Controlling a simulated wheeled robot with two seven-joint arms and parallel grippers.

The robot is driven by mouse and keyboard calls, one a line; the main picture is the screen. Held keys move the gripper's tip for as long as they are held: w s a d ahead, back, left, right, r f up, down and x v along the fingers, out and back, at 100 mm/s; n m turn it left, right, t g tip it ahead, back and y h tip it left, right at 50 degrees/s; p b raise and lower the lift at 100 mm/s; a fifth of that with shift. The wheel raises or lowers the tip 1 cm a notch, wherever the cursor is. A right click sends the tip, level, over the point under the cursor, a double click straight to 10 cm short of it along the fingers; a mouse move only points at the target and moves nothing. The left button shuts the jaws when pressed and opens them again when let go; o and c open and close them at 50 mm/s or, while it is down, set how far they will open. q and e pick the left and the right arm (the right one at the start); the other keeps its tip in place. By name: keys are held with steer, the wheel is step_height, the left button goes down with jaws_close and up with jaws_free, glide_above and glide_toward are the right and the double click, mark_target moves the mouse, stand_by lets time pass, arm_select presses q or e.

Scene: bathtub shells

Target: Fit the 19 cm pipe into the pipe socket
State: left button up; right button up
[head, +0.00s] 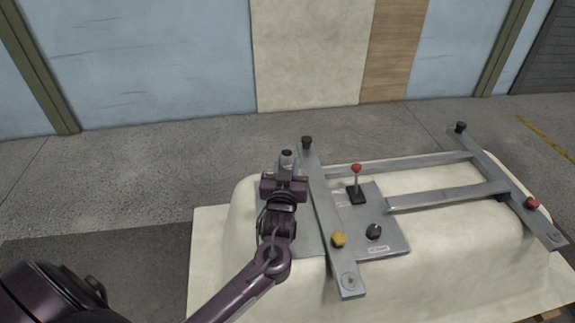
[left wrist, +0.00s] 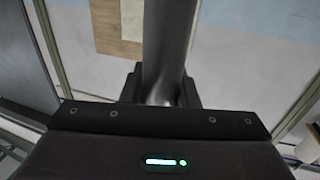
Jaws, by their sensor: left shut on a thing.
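My left gripper (head: 285,182) is shut on a grey pipe (head: 287,160), seen nearly end-on with a dark tip, over the left end of the pale tub shell (head: 480,240). In the left wrist view the pipe (left wrist: 165,45) runs up and away between the fingers (left wrist: 160,88) as a dark cylinder. A dark round fitting (head: 374,231) sits on the grey plate (head: 395,246) right of the gripper. I cannot tell whether it is the pipe socket. The gripper and arm hide part of the shell and plate. My right gripper is not in view.
A red-topped lever (head: 356,170) stands up from the plate. The floor behind the shell is clear up to the wall.

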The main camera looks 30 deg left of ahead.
arm_select(q)
steer(key=shift+p, duration=0.35)
stand_by(0.6)
steer(key=shift+f+b, duration=1.45)
steer(key=shift+f, duration=0.9)
steer(key=o, duration=1.1)
steer(key=shift+c, duration=0.2)
steer(key=b+v, duration=0.1)
steer(key=v, duration=0.7)
steer(key=shift+b, duration=0.35)
